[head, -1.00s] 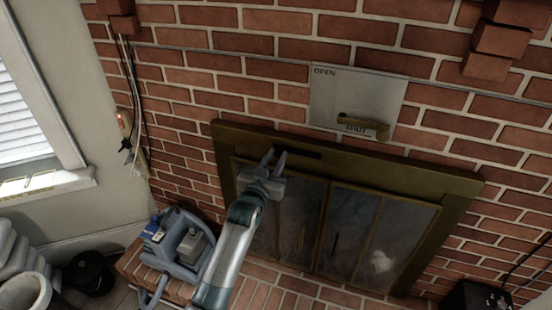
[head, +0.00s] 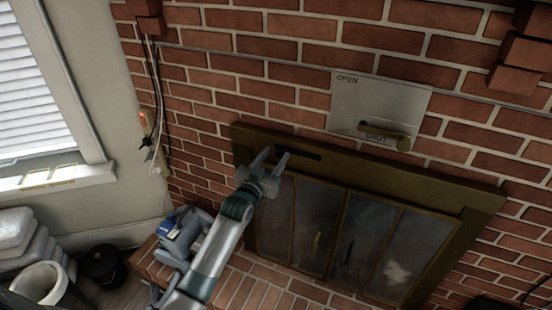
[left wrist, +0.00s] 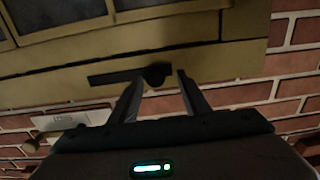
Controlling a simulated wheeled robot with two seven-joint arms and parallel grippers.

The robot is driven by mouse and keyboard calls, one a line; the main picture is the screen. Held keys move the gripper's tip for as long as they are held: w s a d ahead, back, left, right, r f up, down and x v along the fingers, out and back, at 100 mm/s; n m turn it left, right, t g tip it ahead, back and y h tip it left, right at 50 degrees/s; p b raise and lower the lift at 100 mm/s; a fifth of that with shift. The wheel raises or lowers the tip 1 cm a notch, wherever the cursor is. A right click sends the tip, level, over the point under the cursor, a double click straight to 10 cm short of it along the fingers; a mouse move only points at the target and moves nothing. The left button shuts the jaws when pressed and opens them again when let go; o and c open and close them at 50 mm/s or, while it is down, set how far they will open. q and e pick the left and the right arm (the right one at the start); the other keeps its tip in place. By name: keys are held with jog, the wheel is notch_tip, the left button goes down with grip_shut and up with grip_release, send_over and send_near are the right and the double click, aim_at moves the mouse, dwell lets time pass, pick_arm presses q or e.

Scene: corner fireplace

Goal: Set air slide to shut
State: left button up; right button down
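A dark horizontal slot (head: 308,152) sits in the top rail of the brass fireplace frame. In the left wrist view the slot (left wrist: 112,77) has a round black knob (left wrist: 156,76) at its right end. My left gripper (head: 275,153) is open at this slot, its fingers pointing at the rail. In the left wrist view the knob shows between the two fingertips; contact cannot be told. A pale plate (head: 405,95) marked OPEN and SHUT, with a brass handle (head: 385,133) near its SHUT label, is on the bricks above right. My right gripper is not in view.
Glazed fireplace doors (head: 315,225) are below the rail. A blue-grey vacuum-like item (head: 183,236) stands on the brick hearth at lower left. A black bucket (head: 103,265) and a window (head: 40,90) are further left. The space before the doors is clear.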

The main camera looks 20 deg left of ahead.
pick_arm(q)
jog(key=shift+d, duration=0.15)
jog(key=shift+s, duration=0.15)
jog(key=shift+s+f, duration=0.15)
jog(key=shift+s, duration=0.45)
jog(key=s+b, duration=0.4)
jog(key=s, duration=1.2)
jog(key=shift+a, duration=0.4)
jog(key=shift+w, duration=0.1)
